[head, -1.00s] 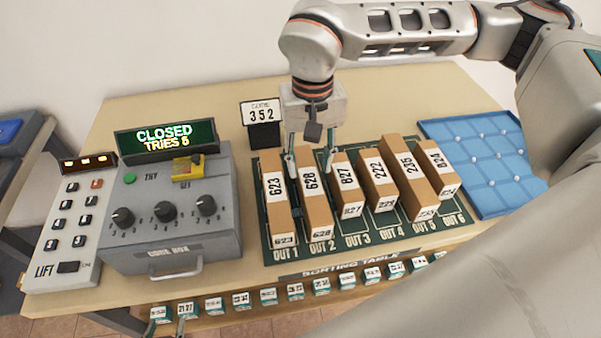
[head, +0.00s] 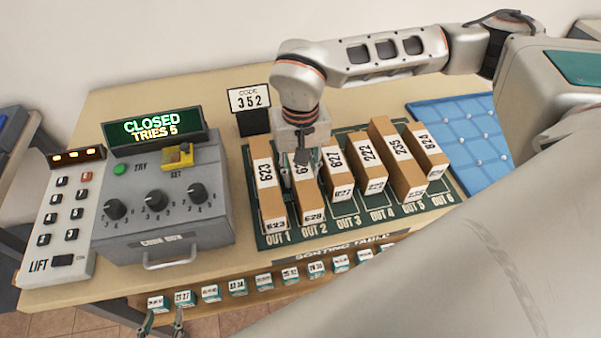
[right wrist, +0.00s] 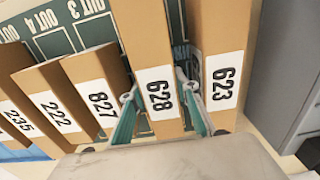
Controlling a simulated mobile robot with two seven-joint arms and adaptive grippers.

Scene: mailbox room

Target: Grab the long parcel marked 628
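The long brown parcel marked 628 (head: 311,201) stands in the OUT 2 lane of the green rack, with its far end hidden under my right gripper. In the right wrist view the 628 label (right wrist: 160,92) faces me between the two fingers. My right gripper (head: 302,172) is lowered over this parcel, one finger on each side; it also shows in the right wrist view (right wrist: 161,112). Its fingers are open, with narrow gaps to the parcel's sides. My left gripper (head: 163,324) is open and empty at the bottom edge of the head view.
Parcel 623 (head: 268,190) stands close on the left and parcel 827 (head: 335,175) on the right, with several more beyond. A code box (head: 165,215), a code 352 sign (head: 250,100) and a blue tray (head: 465,140) share the table.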

